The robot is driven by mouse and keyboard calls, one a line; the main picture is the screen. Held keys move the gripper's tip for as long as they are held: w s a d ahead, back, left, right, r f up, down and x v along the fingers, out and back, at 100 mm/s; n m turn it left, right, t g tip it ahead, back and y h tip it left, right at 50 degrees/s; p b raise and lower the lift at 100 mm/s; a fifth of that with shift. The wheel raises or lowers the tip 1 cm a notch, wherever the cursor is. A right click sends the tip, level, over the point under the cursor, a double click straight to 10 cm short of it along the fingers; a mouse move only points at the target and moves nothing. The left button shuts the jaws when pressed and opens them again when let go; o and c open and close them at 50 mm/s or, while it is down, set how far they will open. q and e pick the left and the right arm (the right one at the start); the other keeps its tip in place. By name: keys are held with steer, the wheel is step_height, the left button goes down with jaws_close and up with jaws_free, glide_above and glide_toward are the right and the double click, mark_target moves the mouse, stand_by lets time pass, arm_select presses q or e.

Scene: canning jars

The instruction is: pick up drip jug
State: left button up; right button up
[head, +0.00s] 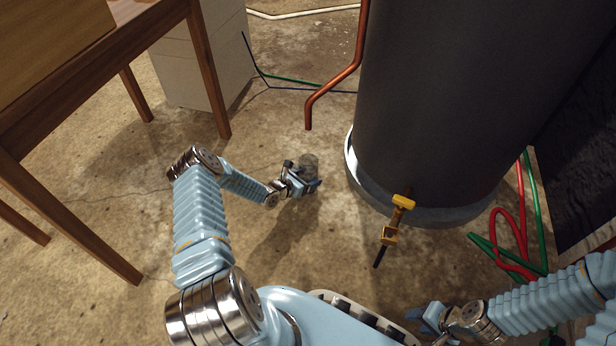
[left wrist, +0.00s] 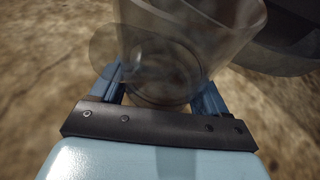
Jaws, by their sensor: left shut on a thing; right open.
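The drip jug is a clear, see-through vessel (head: 309,161) below the open end of the copper pipe in the head view. In the left wrist view the jug (left wrist: 185,45) fills the upper middle, between the two blue fingers. My left gripper (head: 305,180) is shut on the jug; in the left wrist view its fingers (left wrist: 160,92) lie on either side of the jug's lower part. Whether the jug touches the floor is hard to tell. My right gripper (head: 425,320) is at the bottom of the head view, open and empty, well away from the jug.
A large dark tank (head: 430,100) stands just right of the jug, with a yellow-handled valve (head: 403,203) low on its front. A copper pipe (head: 334,95) hangs above the jug. A wooden table (head: 75,85) and pale cabinet (head: 205,60) are at left. Red and green hoses (head: 515,240) lie at right.

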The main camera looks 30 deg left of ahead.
mark_target(301, 173)
arm_select(q)
steer(key=shift+r+p, duration=0.3)
steer(key=shift+r, duration=0.35)
steer(key=r, duration=0.1)
steer(key=r+p, duration=0.1)
steer(key=r, duration=0.1)
steer(key=shift+s+a, duration=0.15)
steer(key=shift+s, duration=0.1)
steer(key=w+r+p+v, duration=0.1)
steer(key=p+v, duration=0.3)
steer(key=v, duration=1.2)
steer(key=shift+r, duration=0.75)
steer(key=shift+w, duration=0.1)
steer(key=o, duration=0.5)
steer(key=c, duration=0.6)
